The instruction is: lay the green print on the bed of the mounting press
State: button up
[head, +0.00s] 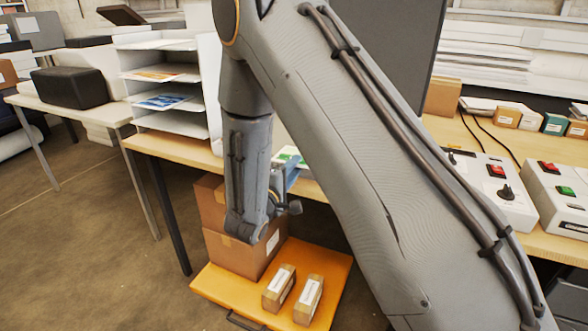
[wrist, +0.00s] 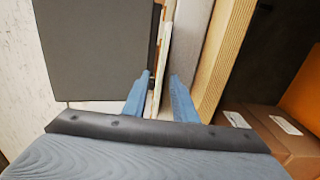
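The green print (head: 289,155) shows in the head view as a small white and green patch at the table's front edge, mostly hidden behind my arm. My gripper (head: 291,178) is beside it, its blue fingers partly hidden. In the wrist view my gripper (wrist: 160,76) has its two fingers apart, and thin pale edges run up between them. I cannot tell which of these is the print. A large dark grey panel (head: 393,55) stands upright behind my arm; I cannot tell whether it belongs to the mounting press. The press bed is not clearly visible.
A white shelf rack (head: 160,70) with prints stands left of my arm. Control boxes (head: 503,190) with red and green buttons stand at right on the wooden table (head: 455,135). Below are cardboard boxes (head: 235,250) and an orange cart (head: 225,285) carrying two small packages.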

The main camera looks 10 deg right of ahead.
jog(key=shift+a, duration=0.1)
jog(key=b+v, duration=0.2)
jog(key=v, duration=0.5)
jog(key=shift+s, duration=0.3)
jog(key=shift+a, duration=0.15)
jog(key=s+d+f+m+g+h, duration=0.2)
jog(key=s+d+m+g, duration=0.3)
jog(key=s+d+g, duration=0.85)
jog(key=s+d+f+m+g+y, duration=0.25)
jog(key=s+y, duration=0.25)
jog(key=s, duration=0.5)
jog(key=a+m+t+y, duration=0.2)
jog(key=a+m+y, duration=0.1)
jog(key=a+y, duration=0.4)
jog(key=shift+a+y, duration=0.25)
jog(key=shift+y, duration=0.05)
